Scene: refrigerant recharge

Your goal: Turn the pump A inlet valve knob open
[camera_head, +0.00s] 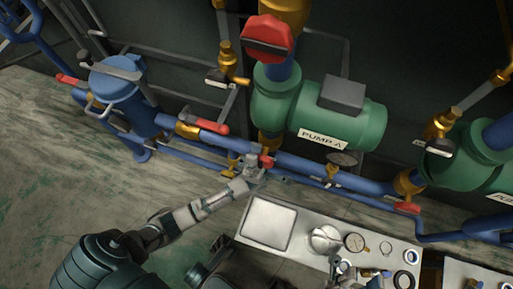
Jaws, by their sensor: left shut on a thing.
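The green pump (330,112) labelled PUMP A stands at the upper middle. A small red valve knob (267,161) sits on the blue pipe below it. My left gripper (257,166) reaches up from the lower left and is shut at this knob; its fingers hide part of it. Which valve is the pump A inlet valve is not labelled in view. A large red handle (267,38) tops the brass valve by the pump. My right gripper (345,268) appears low over the tray; its fingers are too small and cluttered to read.
A light tray (240,235) holds a round metal part (325,239), a gauge (354,242) and rings. Other red levers are on the pipe at left (210,126) and right (407,207). A blue filter housing (118,80) stands at left. The floor at left is clear.

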